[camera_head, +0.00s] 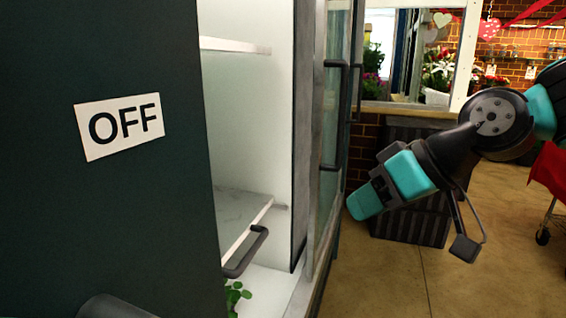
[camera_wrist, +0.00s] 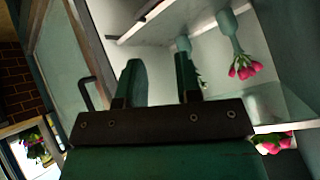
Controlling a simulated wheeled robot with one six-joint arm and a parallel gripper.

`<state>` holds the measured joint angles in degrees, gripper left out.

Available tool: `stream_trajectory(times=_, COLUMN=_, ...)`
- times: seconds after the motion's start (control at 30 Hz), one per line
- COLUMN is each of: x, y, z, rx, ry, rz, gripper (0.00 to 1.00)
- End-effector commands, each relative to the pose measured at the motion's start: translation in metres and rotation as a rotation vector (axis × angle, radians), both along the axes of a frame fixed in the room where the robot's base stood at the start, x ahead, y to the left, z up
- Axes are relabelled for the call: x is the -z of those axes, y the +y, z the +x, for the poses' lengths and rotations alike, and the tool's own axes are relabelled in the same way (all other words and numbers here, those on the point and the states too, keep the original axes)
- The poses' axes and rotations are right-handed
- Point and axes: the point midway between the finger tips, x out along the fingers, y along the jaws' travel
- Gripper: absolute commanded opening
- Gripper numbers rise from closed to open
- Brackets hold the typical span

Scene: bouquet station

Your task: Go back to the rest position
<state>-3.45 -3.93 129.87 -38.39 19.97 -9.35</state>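My gripper (camera_head: 365,203) is at the end of my arm on the right of the head view, with teal and black parts. It is in the air, to the right of the cabinet's glass door. In the wrist view, its two dark green fingers (camera_wrist: 160,82) stand apart with nothing between them. The wrist view faces the cabinet's inside, tilted and roughly upside down.
A dark panel with an "OFF" sign (camera_head: 119,125) fills the left. Beside it, the white cabinet interior (camera_head: 245,120) has shelves. Pink flowers (camera_wrist: 243,68) in a teal vase (camera_wrist: 230,28) show inside. A dark ribbed bin (camera_head: 410,222) stands behind my gripper. Floor (camera_head: 470,290) is clear at lower right.

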Motion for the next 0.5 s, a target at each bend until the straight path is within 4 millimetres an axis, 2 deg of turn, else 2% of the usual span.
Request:
stream_trajectory(times=0.03, x=0.011, y=0.002, z=-0.029, rx=-0.018, ry=0.066, rz=-0.044, gripper=0.32)
stream_trajectory(times=0.1, x=0.026, y=0.0, z=-0.064, rx=-0.029, ry=0.156, rz=-0.106, gripper=0.32)
stream_trajectory(times=0.33, x=0.065, y=-0.024, z=-0.163, rx=-0.044, ry=0.4, rz=-0.305, gripper=0.32)
stream_trajectory(times=0.37, x=0.058, y=-0.027, z=-0.169, rx=-0.042, ry=0.416, rz=-0.318, gripper=0.32)
stream_trajectory(times=0.4, x=0.04, y=-0.026, z=-0.164, rx=-0.037, ry=0.41, rz=-0.312, gripper=0.32)
stream_trajectory(times=0.5, x=0.015, y=-0.026, z=-0.163, rx=-0.038, ry=0.41, rz=-0.309, gripper=0.32)
